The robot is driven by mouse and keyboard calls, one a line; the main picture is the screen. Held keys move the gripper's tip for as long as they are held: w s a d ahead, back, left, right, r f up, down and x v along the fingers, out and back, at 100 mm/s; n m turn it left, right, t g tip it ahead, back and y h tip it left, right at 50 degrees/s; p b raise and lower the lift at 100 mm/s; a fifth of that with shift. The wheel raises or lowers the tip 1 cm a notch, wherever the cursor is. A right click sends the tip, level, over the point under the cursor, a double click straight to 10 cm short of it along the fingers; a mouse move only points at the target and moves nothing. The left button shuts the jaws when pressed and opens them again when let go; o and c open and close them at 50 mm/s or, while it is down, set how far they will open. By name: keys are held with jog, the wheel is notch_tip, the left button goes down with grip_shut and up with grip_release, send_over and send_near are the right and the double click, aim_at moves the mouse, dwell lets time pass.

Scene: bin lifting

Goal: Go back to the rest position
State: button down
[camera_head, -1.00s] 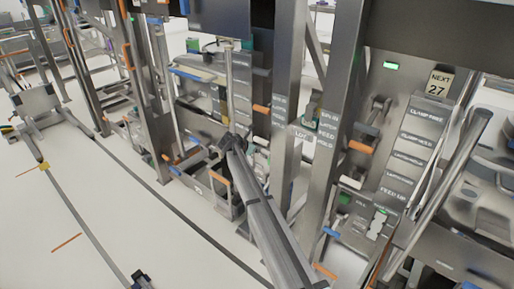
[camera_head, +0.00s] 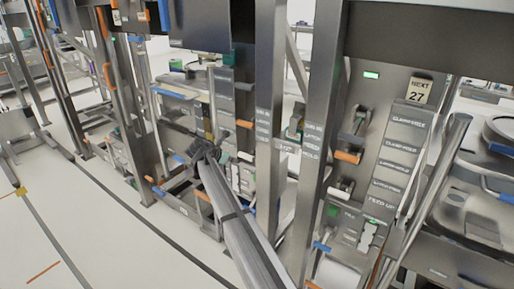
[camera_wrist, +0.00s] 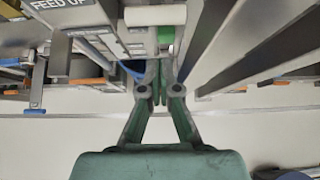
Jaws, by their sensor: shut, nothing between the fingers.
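My gripper (camera_wrist: 160,88) shows in the wrist view with its two green-grey fingers together and nothing between them. It points toward a metal machine frame, with pale floor beneath. Whether the fingertips touch anything is hard to tell. In the head view, a long grey arm-like part runs up from the bottom edge to a dark jointed end before the machines. The gripper fingers cannot be made out there. No rest position is marked in either view.
Steel posts (camera_head: 268,110) rise in the middle. A "FEED UP" label (camera_wrist: 62,4) is close in the wrist view. Open pale floor (camera_head: 90,225) lies at lower left.

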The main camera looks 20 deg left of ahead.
jog(key=s+d+f+m+g, duration=0.3)
jog(key=s+d+f+m, duration=0.5)
jog(key=d+f, duration=0.5)
jog(key=s+d+f+m+g, duration=0.3)
jog(key=s+d+f+m, duration=0.45)
jog(key=d+f, duration=0.5)
jog(key=s+d+f+m+g, duration=0.3)
jog(key=s+d+f+m, duration=0.5)
jog(key=d+f, duration=0.5)
jog(key=s+d+f+m+g, duration=0.2)
jog(key=s+d+m, duration=0.1)
jog(key=s+d, duration=0.6)
jog(key=s+d+f+m+g+y, duration=0.1)
jog(key=s+d+f+m+g, duration=0.2)
jog(key=s+d, duration=0.7)
jog(key=s+d+f+m+g+y, duration=0.1)
jog(key=s+d+f+m+g, duration=0.1)
jog(key=s+d, duration=0.8)
jog(key=s+m+g, duration=0.1)
jog(key=s+m, duration=0.1)
jog(key=s, duration=0.5)
jog(key=shift+s+f, duration=0.2)
jog(key=shift+s, duration=0.2)
